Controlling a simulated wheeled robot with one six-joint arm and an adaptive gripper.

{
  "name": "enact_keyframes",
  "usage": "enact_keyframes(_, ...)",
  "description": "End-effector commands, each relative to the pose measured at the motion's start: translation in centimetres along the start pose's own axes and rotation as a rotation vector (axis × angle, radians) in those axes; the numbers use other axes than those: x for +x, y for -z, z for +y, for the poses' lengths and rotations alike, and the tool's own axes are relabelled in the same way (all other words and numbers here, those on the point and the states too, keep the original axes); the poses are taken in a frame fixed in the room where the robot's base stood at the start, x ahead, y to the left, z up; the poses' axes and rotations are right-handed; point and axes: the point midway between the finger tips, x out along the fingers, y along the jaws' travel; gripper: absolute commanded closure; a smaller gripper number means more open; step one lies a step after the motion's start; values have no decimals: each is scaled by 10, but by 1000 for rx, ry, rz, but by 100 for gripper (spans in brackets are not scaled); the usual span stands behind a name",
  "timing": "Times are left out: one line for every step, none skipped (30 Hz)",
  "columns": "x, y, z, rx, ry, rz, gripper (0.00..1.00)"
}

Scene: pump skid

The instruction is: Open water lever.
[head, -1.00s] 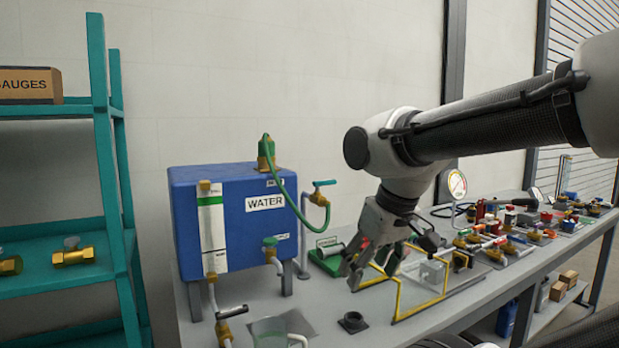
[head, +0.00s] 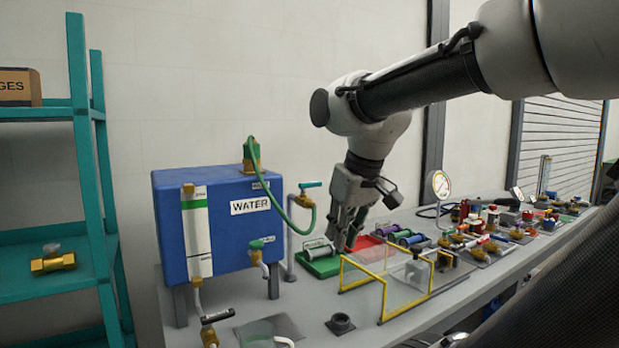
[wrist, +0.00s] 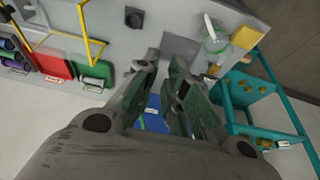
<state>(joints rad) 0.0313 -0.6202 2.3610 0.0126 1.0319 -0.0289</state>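The blue water tank (head: 227,216) with a "WATER" label stands at the left end of the bench. A tap with a teal lever (head: 311,184) rises at its right side. A green-handled valve (head: 257,244) sits low on its front, and a black lever (head: 215,316) is on the pipe at the bottom. I cannot tell which one is the water lever. My gripper (head: 343,240) points down, right of the tank and the taps, near the green tray (head: 322,265), touching no lever. In the wrist view its fingers (wrist: 165,62) are apart with nothing between them.
A yellow-framed clear guard (head: 384,283) stands on the bench (head: 420,318) below my gripper. A red tray (head: 364,243), a gauge (head: 441,186) and several small fittings lie to the right. A teal shelf (head: 85,170) stands at the left.

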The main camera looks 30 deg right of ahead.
Motion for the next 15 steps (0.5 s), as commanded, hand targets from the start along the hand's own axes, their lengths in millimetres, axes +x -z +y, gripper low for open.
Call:
enact_keyframes(-10,27,4,3,-2,-4,100)
enact_keyframes(-16,43,6,4,-2,-4,100)
enact_keyframes(-23,65,9,5,-3,-8,100)
enact_keyframes(-27,81,12,6,-3,-10,100)
enact_keyframes(-32,97,15,5,-4,-12,100)
enact_keyframes(-36,119,19,6,-4,-14,100)
enact_keyframes(-40,134,23,7,-4,-16,100)
enact_keyframes(-42,150,27,6,-4,-17,100)
enact_keyframes(-45,170,32,6,-4,-18,100)
enact_keyframes(-46,185,36,7,-4,-20,100)
enact_keyframes(-47,200,41,7,-4,-21,100)
enact_keyframes(-48,219,47,6,-3,-23,100)
enact_keyframes(-48,234,52,6,-3,-24,100)
enact_keyframes(-47,247,57,6,-3,-25,100)
enact_keyframes(-46,265,65,5,-3,-27,100)
